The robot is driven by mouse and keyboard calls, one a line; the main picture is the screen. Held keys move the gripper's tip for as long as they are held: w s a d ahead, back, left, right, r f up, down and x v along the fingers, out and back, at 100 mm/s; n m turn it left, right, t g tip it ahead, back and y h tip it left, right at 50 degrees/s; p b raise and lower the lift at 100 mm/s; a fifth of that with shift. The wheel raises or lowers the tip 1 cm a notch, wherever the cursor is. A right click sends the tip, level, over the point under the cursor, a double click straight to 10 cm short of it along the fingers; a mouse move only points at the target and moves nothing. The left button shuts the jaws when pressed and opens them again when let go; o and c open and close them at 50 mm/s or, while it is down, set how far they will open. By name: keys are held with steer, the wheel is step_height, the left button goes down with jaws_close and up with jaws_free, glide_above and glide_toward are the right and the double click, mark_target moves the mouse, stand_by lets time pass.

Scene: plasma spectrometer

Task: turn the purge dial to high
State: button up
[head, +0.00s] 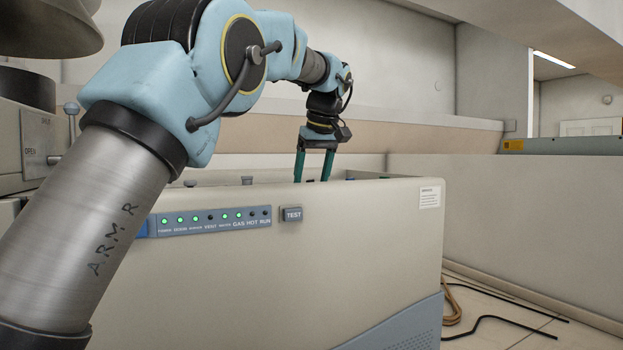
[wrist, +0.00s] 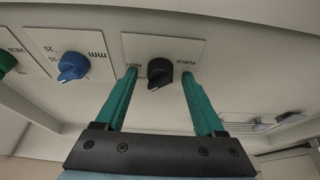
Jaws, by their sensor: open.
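The purge dial is a black knob (wrist: 160,73) on a pale plate (wrist: 193,44) marked "PURGE" in the wrist view. Lettering to the left of the knob is partly hidden by a finger and hard to read. My gripper (wrist: 159,82) is open, with one green finger on each side of the knob and a gap visible on both sides. In the head view my gripper (head: 312,182) points down behind the top edge of the instrument cabinet (head: 340,250), which hides the fingertips and the dial.
In the wrist view a blue knob (wrist: 73,66) with a millimetre scale and a green knob (wrist: 6,63) sit to the left. Small fittings (wrist: 262,124) lie to the right. In the head view the cabinet front carries an indicator strip (head: 211,220) and a TEST button (head: 292,214).

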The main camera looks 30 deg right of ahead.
jaws_close()
stand_by(0.6)
